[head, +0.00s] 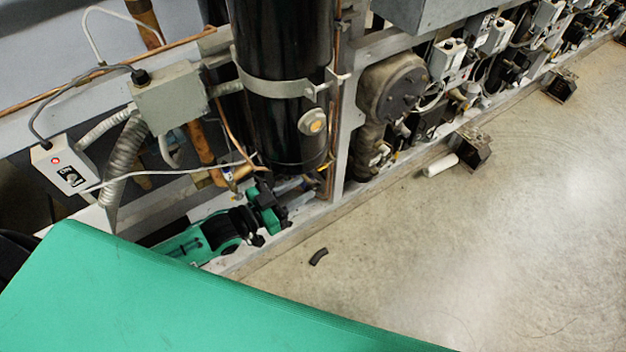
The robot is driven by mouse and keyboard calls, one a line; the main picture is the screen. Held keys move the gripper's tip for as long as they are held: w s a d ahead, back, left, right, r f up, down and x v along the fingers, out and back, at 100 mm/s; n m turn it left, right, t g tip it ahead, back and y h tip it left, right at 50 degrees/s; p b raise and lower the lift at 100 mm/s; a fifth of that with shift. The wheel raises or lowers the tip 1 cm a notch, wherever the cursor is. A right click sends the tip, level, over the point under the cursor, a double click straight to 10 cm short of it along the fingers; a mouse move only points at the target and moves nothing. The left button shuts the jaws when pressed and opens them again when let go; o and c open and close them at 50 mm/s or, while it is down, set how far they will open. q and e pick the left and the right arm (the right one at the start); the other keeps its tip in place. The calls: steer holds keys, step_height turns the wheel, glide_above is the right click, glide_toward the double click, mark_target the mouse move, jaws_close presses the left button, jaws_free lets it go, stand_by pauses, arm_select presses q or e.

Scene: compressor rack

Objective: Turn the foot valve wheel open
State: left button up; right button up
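My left gripper (279,201) reaches in low from the left, at the foot of the tall black cylinder (277,75). It is close to the small pipes and fittings (294,184) under the cylinder. Its fingers are small and dark here, and I cannot tell whether they are open or shut, or whether they touch anything. I cannot clearly make out the foot valve wheel; the gripper and wrist may hide it. My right gripper is not in view.
The rack's frame post (345,130) stands right of the cylinder. A grey box (167,92) and a switch box with a red light (62,165) hang at left with cables. A black curved piece (318,257) and a white roll (440,165) lie on the otherwise open concrete floor (480,250).

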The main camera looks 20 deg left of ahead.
mark_target(309, 185)
arm_select(q)
steer(key=shift+x, duration=2.2)
jaws_close()
